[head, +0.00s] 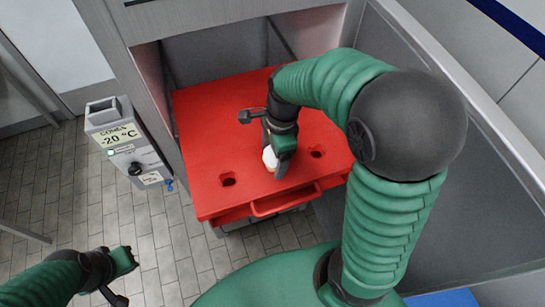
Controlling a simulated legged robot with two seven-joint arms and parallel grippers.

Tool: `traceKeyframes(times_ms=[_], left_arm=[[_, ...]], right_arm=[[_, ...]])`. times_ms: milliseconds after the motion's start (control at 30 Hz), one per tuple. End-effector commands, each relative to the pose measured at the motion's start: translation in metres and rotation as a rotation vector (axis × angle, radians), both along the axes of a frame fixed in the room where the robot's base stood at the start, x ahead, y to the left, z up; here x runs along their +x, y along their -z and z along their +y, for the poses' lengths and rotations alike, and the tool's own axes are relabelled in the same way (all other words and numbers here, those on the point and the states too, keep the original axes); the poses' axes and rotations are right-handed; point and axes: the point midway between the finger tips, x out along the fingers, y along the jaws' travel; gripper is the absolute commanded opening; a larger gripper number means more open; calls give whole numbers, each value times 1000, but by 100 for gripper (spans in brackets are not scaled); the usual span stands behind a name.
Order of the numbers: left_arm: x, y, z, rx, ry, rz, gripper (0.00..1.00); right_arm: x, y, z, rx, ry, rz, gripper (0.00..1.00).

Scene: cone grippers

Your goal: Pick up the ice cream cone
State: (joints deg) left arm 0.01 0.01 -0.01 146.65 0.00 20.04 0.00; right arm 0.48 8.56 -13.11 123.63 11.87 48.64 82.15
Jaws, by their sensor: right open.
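The ice cream cone (269,158) shows as a small white rounded top at the middle of the red tray-like surface. Its lower part is hidden by my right gripper and the surface. My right gripper (274,163) is open and points down at the cone, with a finger in front of its right side. I cannot tell whether the fingers touch it. My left gripper (124,279) is low at the left, over the floor and away from the cone. Its fingers are spread apart and nothing shows between them.
The red surface (207,190) has holes on both sides of the cone and a red handle (285,200) at its front. Grey cabinet walls enclose it at the back and sides. A grey control box (122,139) reading -20 °C stands at the left. The tiled floor (165,235) is clear.

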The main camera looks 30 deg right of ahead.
Motion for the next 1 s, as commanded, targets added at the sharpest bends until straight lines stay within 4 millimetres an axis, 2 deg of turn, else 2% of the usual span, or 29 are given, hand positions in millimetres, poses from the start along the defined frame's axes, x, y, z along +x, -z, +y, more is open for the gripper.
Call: traceKeyframes(times_ms=[233,600,833,1000], left_arm=[[0,0,0,0,0,1,0],[0,0,0,0,0,1,0],[0,1,0,0,0,1,0],[0,5,0,0,0,0,0]], right_arm=[[2,4,0,-1,0,0,78],[1,3,0,0,0,-1,32],[2,1,1,1,0,-1,32],[3,-28,0,-1,-1,-8,32]])
